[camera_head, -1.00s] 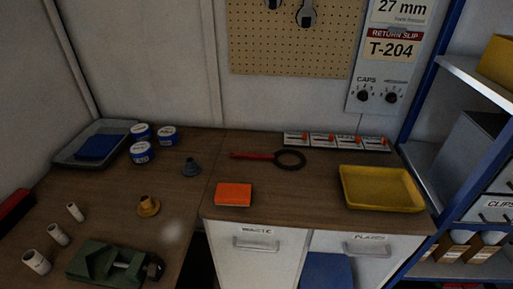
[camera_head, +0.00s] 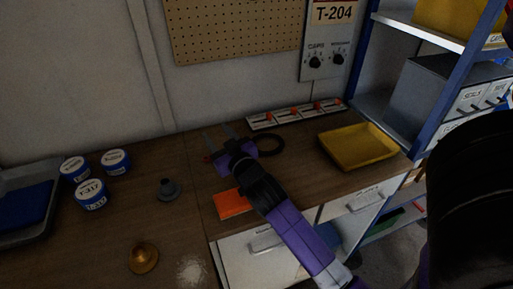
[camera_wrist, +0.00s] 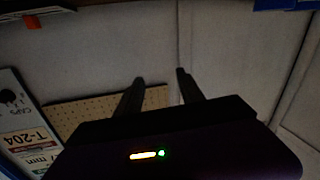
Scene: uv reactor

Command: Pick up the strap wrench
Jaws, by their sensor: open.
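The strap wrench has a black ring (camera_head: 271,146) and a red handle, and it lies on the wooden bench near the back. In the head view my gripper (camera_head: 219,135) is in front of it and hides most of the handle; only a small red bit shows left of the gripper. The ring shows just right of the gripper. The two fingers are apart and empty and point toward the back wall. In the wrist view the fingers (camera_wrist: 160,76) are spread against the wall and pegboard, and the wrench is not visible there. I cannot tell the gripper's height above the wrench.
A yellow tray (camera_head: 357,147) stands to the right, with a row of switches (camera_head: 295,114) behind the wrench.

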